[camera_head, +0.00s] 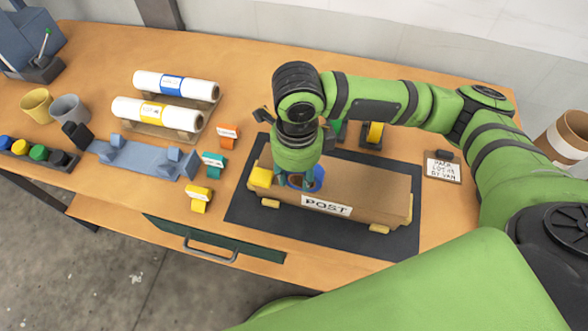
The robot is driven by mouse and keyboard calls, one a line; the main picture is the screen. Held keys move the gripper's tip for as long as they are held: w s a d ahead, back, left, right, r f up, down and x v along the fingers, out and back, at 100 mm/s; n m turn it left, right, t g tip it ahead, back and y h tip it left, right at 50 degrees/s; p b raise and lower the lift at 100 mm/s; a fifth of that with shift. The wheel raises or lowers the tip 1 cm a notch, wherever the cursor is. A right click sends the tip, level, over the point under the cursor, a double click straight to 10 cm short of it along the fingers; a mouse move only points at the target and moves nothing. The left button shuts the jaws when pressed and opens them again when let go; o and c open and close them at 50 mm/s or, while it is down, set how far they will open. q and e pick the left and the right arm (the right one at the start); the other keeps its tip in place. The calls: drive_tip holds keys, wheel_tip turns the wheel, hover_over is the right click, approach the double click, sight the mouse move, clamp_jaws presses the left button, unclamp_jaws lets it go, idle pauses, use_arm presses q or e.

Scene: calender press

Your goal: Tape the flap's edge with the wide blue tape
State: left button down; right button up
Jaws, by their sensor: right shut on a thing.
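A long brown cardboard box (365,195) with a "POST" label (327,206) lies on a dark mat (245,205). My right gripper (303,184) points down over the left part of the box. It is shut on a blue tape roll (319,176), which shows only in part beside the fingers, at the box's top. The arm hides much of the roll and the back of the box. I cannot tell whether the roll touches the box, and the flap's edge is not clear. My left gripper is not in view.
A yellow tape roll (375,132) stands on a holder behind the box. Small orange (227,132), teal (213,160) and yellow (199,194) pieces stand left of the mat. White rolls (157,113) lie further left.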

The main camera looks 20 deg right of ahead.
sight(321, 177)
drive_tip(key=shift+s+d, duration=0.3)
drive_tip(key=shift+d, duration=0.05)
drive_tip(key=shift+d, duration=0.15)
drive_tip(key=shift+s+d+p, duration=0.35)
drive_tip(key=shift+p, duration=0.1)
drive_tip(key=shift+s+d, duration=0.1)
drive_tip(key=shift+d, duration=0.05)
idle(0.3)
drive_tip(key=shift+s+d+p, duration=0.2)
drive_tip(key=shift+d+p, duration=0.1)
drive_tip(key=shift+d, duration=0.05)
drive_tip(key=shift+d, duration=0.1)
drive_tip(key=shift+s+d+p, duration=0.3)
drive_tip(key=shift+s+d, duration=0.05)
drive_tip(key=shift+s+d, duration=0.1)
drive_tip(key=shift+d, duration=0.05)
idle(0.5)
